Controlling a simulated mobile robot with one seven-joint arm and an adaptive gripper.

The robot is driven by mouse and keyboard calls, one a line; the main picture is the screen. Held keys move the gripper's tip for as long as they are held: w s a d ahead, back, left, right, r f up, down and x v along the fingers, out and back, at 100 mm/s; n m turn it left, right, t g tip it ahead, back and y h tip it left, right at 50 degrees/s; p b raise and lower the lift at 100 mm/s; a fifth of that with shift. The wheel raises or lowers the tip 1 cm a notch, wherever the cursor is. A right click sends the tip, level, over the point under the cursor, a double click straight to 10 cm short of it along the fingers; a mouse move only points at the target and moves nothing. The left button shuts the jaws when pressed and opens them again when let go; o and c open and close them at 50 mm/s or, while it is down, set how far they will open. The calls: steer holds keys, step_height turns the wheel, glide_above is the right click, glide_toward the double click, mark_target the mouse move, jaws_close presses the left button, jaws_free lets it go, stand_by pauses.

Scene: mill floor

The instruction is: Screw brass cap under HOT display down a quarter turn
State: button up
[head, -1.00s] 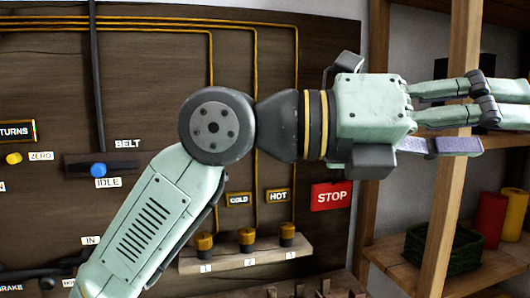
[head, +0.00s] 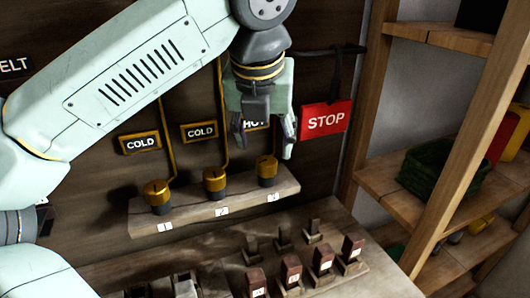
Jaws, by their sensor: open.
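The HOT display (head: 255,125) is on the dark wall board, partly covered by my gripper. Below it, the brass cap (head: 267,168) sits on a dark base at the right end of a wooden ledge (head: 190,216). My gripper (head: 264,150) is open and empty, pointing down. In the picture its fingertips lie just above the cap, one toward each side; I cannot tell the exact gap in depth. Two similar brass caps stand to the left, the middle one (head: 215,181) and the left one (head: 157,194), each under a COLD display.
A red STOP sign (head: 325,117) hangs just right of my gripper. Several small upright blocks (head: 290,272) stand on a wooden surface below the ledge. A wooden shelf (head: 400,190) with a dark green basket (head: 438,170) stands at the right.

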mark_target(266, 161)
steer(key=p+x, duration=0.1)
steer(key=x, duration=0.5)
steer(key=shift+w+f, duration=0.15)
steer(key=shift+f, duration=0.05)
steer(key=c, duration=1.1)
steer(key=shift+f+m+b, duration=0.2)
steer(key=shift+m+b, duration=0.2)
steer(key=shift+b, duration=0.15)
steer(key=shift+m+h+b, duration=0.3)
steer(key=shift+m, duration=0.2)
steer(key=shift+r+m+h, duration=0.2)
steer(key=shift+m+h, duration=0.1)
steer(key=shift+m, duration=0.4)
